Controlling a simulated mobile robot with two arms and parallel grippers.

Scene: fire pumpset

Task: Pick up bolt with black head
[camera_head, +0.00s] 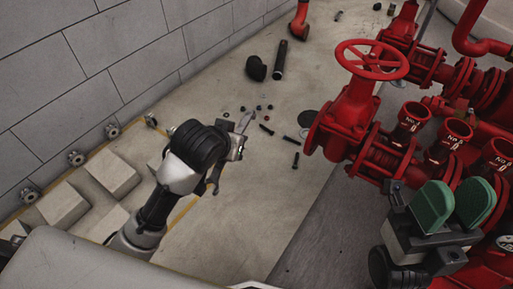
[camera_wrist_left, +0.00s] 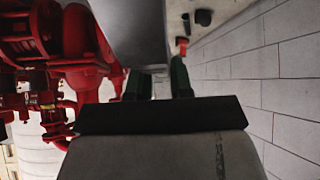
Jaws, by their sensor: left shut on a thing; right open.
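Several small dark bolts lie on the floor in the head view, just right of my left gripper: one bolt (camera_head: 266,129), a second bolt (camera_head: 291,139) and a third bolt (camera_head: 296,160). Their head colours are too small to tell surely. My left gripper (camera_head: 232,150) is above the floor, apart from these bolts, and shut on a grey tool (camera_head: 243,123) that looks like a wrench. The left wrist view shows its green fingers (camera_wrist_left: 158,80) beside a large grey shape (camera_wrist_left: 128,30). My right gripper (camera_head: 454,207), with green pads, is open and empty before the red pipework.
Red valves and pipes (camera_head: 352,106) fill the right side. A block wall (camera_head: 90,70) stands at the left, with pale blocks (camera_head: 112,172) below it. Black fittings (camera_head: 280,60) and small nuts lie on the floor. Floor in the lower middle is clear.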

